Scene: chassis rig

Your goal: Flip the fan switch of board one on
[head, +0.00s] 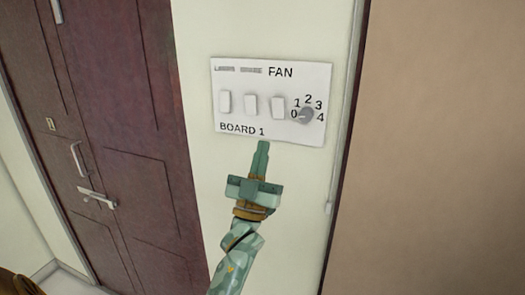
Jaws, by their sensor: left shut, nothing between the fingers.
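Board 1 (235,112) is a white switch panel on the pale wall, seen slightly tilted. It carries a row of three white rocker switches and a grey round knob (307,114) with numbers 0 to 4 around it. The fan switch (278,107) is the rightmost rocker, below the word FAN. Whether it is on or off is too small to tell. My left gripper (263,146) is shut and empty, its fingertips pointing up just below the board's lower edge, under the middle and right rockers. Contact with the board cannot be told. My right gripper is not in view.
A dark reddish-brown door (120,150) with metal handles (97,197) stands to the left. A dark vertical edge and a tan surface (440,150) lie to the right. The pale wall (300,200) below the board is bare around my arm.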

